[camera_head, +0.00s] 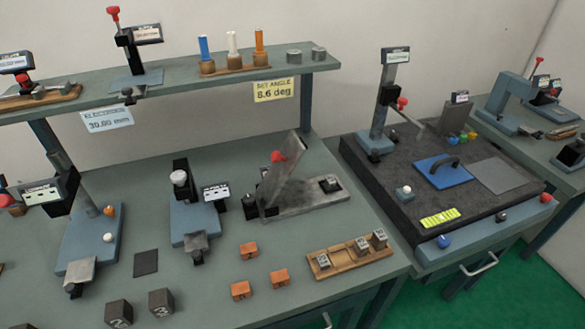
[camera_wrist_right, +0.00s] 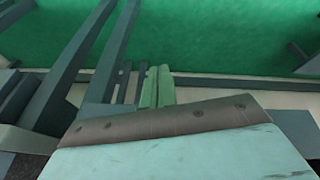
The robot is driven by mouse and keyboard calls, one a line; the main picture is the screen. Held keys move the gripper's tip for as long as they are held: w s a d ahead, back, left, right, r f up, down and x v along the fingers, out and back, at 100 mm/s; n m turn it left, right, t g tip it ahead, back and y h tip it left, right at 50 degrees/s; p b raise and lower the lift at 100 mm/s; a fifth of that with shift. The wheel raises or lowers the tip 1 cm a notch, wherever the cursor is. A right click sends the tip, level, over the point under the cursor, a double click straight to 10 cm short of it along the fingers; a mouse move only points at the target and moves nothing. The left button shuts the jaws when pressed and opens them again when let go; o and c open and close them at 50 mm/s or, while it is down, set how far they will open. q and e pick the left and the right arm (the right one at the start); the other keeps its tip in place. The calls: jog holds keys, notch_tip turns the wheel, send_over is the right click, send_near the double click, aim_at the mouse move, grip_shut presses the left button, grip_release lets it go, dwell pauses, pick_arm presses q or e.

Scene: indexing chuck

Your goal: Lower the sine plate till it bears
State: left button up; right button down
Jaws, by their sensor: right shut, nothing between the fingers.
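The sine plate (camera_head: 290,178) stands on the bench in the head view. Its top plate is tilted steeply, with the lower end at the left and the upper end high above its flat grey base (camera_head: 309,197). A red knob (camera_head: 278,156) shows at its left side. A small dark block (camera_head: 329,184) sits at the base's right end, clear of the raised plate. My right gripper (camera_wrist_right: 158,84) shows in the right wrist view, its fingers together and empty, away from the sine plate. My left gripper is not in view.
A yellow sign (camera_head: 274,90) reads set angle 8.6 deg. A wooden tray (camera_head: 335,263) with metal blocks lies in front of the sine plate, near several orange blocks (camera_head: 249,251). Gauge stands flank it at the left. A dark surface plate (camera_head: 408,211) stands at the right.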

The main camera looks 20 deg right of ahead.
jog(key=w+r+t+p, duration=0.1)
jog(key=w+r+p, duration=0.15)
jog(key=r, duration=0.75)
jog(key=w+r+t+p, duration=0.1)
jog(key=w+r, duration=0.3)
jog(key=r, duration=0.7)
jog(key=w+a+r+n+t+h, duration=0.1)
jog(key=w+r+n+t+h, duration=0.3)
jog(key=w+r, duration=0.6)
notch_tip(320, 180, up, 10)
jog(key=f+n+t+y+p, duration=0.1)
jog(key=n+t, duration=0.2)
jog(key=t, duration=0.4)
send_over(291, 154)
jog(key=a, duration=0.4)
jog(key=shift+d+r, duration=0.2)
jog(key=shift+r, duration=0.05)
jog(key=shift+d+f+p, duration=0.3)
jog(key=shift+d+f, duration=0.05)
jog(key=shift+d, duration=0.25)
jog(key=shift+d+f+p, duration=0.25)
jog(key=shift+d+f, duration=0.05)
jog(key=shift+d, duration=0.3)
jog(key=shift+d+f, duration=0.35)
jog(key=shift+d, duration=0.2)
